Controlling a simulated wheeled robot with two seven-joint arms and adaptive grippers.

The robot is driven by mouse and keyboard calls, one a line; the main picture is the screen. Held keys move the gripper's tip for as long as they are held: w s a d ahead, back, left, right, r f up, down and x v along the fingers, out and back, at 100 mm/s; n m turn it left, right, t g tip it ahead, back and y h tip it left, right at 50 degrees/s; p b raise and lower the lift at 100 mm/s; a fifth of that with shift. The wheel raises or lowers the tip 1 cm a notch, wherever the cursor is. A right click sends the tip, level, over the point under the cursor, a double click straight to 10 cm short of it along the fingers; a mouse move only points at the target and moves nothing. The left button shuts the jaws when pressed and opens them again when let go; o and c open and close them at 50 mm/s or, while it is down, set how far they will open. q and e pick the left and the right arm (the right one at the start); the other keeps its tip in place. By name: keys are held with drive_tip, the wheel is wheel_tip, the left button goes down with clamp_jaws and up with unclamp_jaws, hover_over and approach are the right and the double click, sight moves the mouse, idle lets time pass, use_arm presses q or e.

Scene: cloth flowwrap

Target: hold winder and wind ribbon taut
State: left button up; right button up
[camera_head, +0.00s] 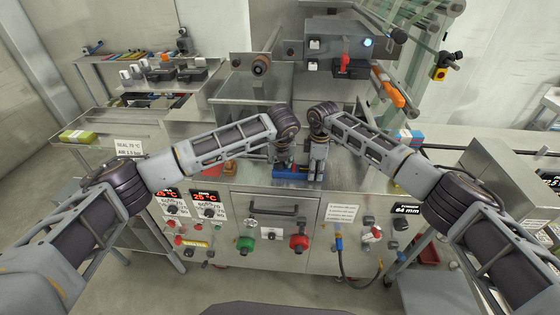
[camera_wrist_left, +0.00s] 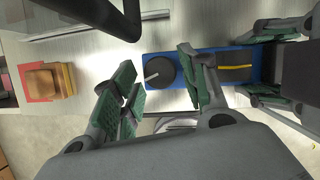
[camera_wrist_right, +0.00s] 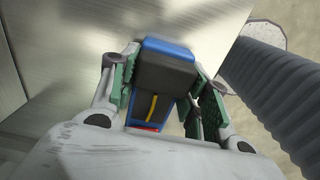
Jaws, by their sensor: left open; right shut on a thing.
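The blue winder (camera_head: 283,173) sits on the steel worktop in front of the machine. In the left wrist view, its blue body (camera_wrist_left: 150,83) carries a round dark disc (camera_wrist_left: 161,72) with a pale peg, and a dark part with a yellow strip (camera_wrist_left: 236,67), which may be the ribbon. My left gripper (camera_head: 282,160) is open, and its green-padded fingers (camera_wrist_left: 156,64) lie either side of the disc in that view; contact cannot be told. My right gripper (camera_head: 317,177) is shut on the winder's other end, with its pads along both sides of the body (camera_wrist_right: 166,48).
Orange and red blocks (camera_wrist_left: 40,82) lie on the worktop left of the winder. A dark bar handle (camera_head: 273,211) and several knobs are on the cabinet front below. The machine housing (camera_head: 335,45) stands behind. My two forearms meet closely over the worktop.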

use_arm(q)
drive_tip(key=v, duration=1)
drive_tip(key=shift+r, duration=0.4)
drive_tip(key=shift+s, duration=0.15)
use_arm(e)
drive_tip(key=o, duration=1.2)
drive_tip(key=shift+o, duration=0.2)
drive_tip(key=shift+r, duration=0.15)
wheel_tip(320, 180, up, 12)
use_arm(q)
drive_tip(key=shift+s, duration=0.1)
use_arm(e)
drive_tip(key=shift+f, duration=0.25)
